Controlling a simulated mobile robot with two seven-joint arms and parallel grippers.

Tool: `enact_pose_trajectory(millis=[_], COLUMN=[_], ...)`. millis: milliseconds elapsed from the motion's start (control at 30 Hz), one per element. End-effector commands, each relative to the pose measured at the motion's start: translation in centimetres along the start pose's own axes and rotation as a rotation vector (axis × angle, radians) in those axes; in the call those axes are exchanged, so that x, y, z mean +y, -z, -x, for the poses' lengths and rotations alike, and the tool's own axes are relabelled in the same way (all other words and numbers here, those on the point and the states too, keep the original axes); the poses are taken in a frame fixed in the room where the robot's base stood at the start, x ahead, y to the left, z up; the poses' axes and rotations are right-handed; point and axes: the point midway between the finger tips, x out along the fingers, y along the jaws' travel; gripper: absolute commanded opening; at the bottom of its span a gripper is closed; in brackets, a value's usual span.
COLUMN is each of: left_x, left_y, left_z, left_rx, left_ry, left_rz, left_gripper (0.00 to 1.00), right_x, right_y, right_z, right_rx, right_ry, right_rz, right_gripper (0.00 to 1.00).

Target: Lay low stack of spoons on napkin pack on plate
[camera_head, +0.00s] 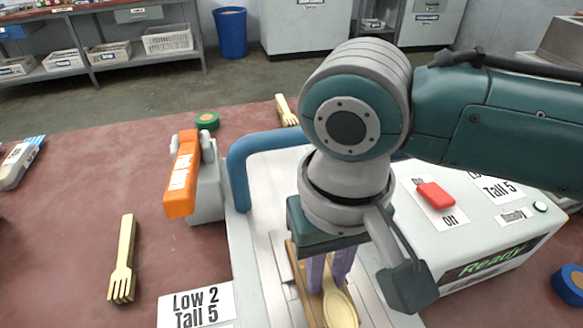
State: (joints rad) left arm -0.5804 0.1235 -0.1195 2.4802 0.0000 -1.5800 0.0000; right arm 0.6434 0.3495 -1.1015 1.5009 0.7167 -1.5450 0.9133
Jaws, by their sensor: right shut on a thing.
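My right gripper (330,285) reaches down over the white press, its two purple fingers close together. It is shut on the wooden spoons, at the handle end; a pale spoon bowl (341,308) shows just in front of the fingers. The spoons are over a narrow wooden tray-like piece (296,265) in the press. My gripper hides most of them, so I cannot tell the height of the stack or whether it is lifted. I cannot make out a plate or a napkin pack. My left gripper is not in view.
The white press (262,180) has a blue handle (238,175), a red switch (436,195) and a "Ready" display (487,262). An orange-fronted device (182,175), a wooden fork (123,260) and a "Low 2 Tall 5" card (197,305) are at left. The left tabletop is mostly clear.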

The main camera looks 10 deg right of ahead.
Motion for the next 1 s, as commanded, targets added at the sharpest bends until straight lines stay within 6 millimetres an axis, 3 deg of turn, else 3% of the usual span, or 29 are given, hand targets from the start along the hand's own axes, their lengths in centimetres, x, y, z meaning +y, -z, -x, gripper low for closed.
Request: enact_pose_trajectory(millis=[300, 333, 567, 867, 1000], left_x=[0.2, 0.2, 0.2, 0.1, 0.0], left_y=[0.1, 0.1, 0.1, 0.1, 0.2], left_z=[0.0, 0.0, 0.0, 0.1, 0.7], left_rx=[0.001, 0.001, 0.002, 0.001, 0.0], left_ry=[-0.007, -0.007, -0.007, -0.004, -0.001], left_rz=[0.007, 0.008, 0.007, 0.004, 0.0], left_gripper=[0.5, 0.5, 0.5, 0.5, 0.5], right_x=[0.0, 0.0, 0.0, 0.0, -0.1], right_y=[0.0, 0.0, 0.0, 0.0, 0.1], right_z=[-0.3, -0.2, -0.2, 0.1, 2.0], right_rx=[-0.001, 0.0, 0.0, 0.001, 0.002], right_ry=[0.001, 0.001, 0.001, 0.0, 0.003], right_rz=[0.0, 0.001, 0.0, 0.001, 0.001], right_gripper=[0.0, 0.24, 0.5, 0.51, 0.51])
